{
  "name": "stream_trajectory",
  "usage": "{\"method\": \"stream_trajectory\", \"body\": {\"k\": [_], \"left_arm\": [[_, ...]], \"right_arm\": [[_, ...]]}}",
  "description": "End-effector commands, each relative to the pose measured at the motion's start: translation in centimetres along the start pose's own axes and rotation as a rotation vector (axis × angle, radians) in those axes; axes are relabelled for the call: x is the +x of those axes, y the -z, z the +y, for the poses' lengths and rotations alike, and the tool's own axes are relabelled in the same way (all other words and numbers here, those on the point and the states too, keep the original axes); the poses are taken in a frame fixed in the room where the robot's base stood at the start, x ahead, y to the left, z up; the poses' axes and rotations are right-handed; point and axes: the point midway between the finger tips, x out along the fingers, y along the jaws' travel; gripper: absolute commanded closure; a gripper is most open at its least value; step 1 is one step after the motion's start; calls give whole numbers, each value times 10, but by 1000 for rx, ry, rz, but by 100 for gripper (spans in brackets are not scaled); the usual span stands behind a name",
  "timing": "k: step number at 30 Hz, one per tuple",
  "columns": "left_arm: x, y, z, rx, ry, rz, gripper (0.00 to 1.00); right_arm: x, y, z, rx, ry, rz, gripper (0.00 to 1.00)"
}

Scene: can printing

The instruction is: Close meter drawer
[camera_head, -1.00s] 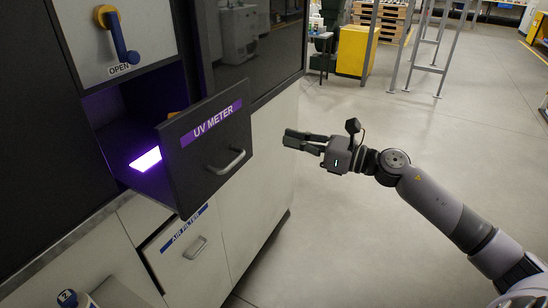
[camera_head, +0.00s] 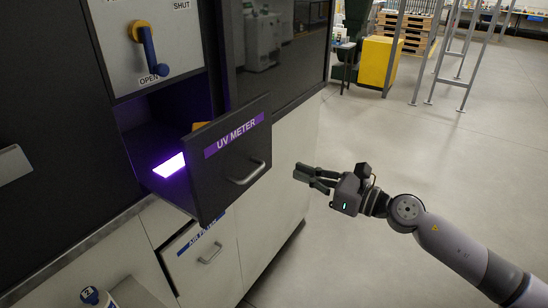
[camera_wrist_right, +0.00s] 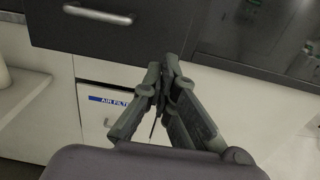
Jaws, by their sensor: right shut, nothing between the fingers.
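The UV METER drawer (camera_head: 222,160) is pulled out of the dark cabinet, with a purple label and a silver bar handle (camera_head: 247,173) on its front. A bright violet-white patch (camera_head: 169,166) glows inside it. In the right wrist view the drawer front (camera_wrist_right: 130,32) and its handle (camera_wrist_right: 97,13) show at the top left. My right gripper (camera_head: 297,173) is shut and empty, to the right of the drawer front and apart from it. Its fingers (camera_wrist_right: 165,62) meet in the right wrist view. My left gripper is not in view.
A panel with a blue lever (camera_head: 148,50) pointing to OPEN is above. A yellow cabinet (camera_head: 378,65) and a metal frame stand farther back. The floor at right is clear.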

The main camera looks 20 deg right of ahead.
Motion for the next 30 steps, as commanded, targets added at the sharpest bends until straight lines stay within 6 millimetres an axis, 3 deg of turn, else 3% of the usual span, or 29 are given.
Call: {"method": "stream_trajectory", "body": {"k": [9, 15, 30], "left_arm": [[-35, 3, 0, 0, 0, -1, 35], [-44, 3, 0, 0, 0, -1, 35], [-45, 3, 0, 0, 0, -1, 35]], "right_arm": [[54, -7, 0, 3, 0, -4, 100], [77, -2, 0, 2, -1, -1, 100], [84, 0, 0, 0, -1, 0, 100]]}}
